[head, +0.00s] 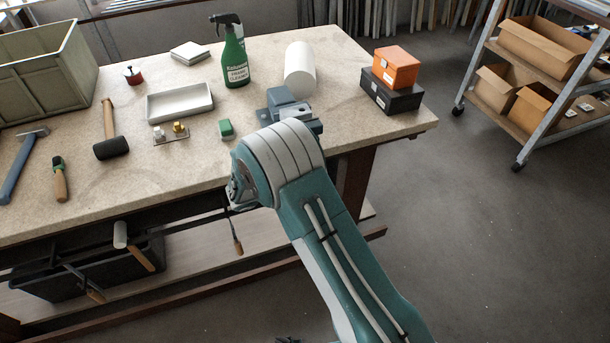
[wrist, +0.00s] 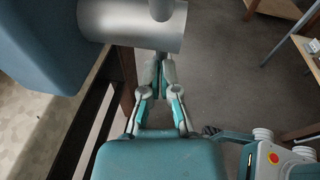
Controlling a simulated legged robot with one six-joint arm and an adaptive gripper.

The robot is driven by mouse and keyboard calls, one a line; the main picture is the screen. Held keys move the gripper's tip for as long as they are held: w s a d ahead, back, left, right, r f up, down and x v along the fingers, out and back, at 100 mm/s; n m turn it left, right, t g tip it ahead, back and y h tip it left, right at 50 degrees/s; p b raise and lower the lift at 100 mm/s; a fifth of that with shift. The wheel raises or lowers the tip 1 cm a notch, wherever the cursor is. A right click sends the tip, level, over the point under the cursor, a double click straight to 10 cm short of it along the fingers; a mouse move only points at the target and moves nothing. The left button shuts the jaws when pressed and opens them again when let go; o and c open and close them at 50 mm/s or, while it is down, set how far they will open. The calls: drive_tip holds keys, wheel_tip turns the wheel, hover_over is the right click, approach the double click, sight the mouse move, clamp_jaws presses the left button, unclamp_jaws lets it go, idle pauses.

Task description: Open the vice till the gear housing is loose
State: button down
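The blue-grey vice (head: 284,101) is mounted at the bench's front edge in the head view, partly hidden by my arm. In the wrist view its blue body (wrist: 35,40) fills the upper left. The silver screw head (wrist: 120,27) sticks out from it, with the vice handle (wrist: 162,9) through it. My gripper (wrist: 160,66) has its fingers close together at the lower part of the handle and appears shut on it. In the head view my gripper is hidden behind my own arm.
The bench (head: 350,119) holds a green spray bottle (head: 235,58), a white roll (head: 300,68), stacked orange (head: 396,67) and black boxes (head: 390,98), a tray (head: 180,102) and a mallet (head: 110,135). A shelf cart (head: 540,82) stands right. The floor in front of the bench's right end is clear.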

drive_tip(key=shift+w+d+r+n+t+h, duration=0.15)
drive_tip(key=shift+d+t+h, duration=0.3)
drive_tip(key=shift+h, duration=0.5)
drive_tip(key=shift+w+d+r+n+t+h, duration=0.15)
drive_tip(key=shift+d+t+h, duration=0.3)
drive_tip(key=shift+h, duration=0.55)
drive_tip(key=shift+w+d+n+t+h, duration=0.1)
drive_tip(key=shift+d+n+t+h, duration=0.15)
drive_tip(key=shift+t+h, duration=0.5)
drive_tip(key=shift+g, duration=0.25)
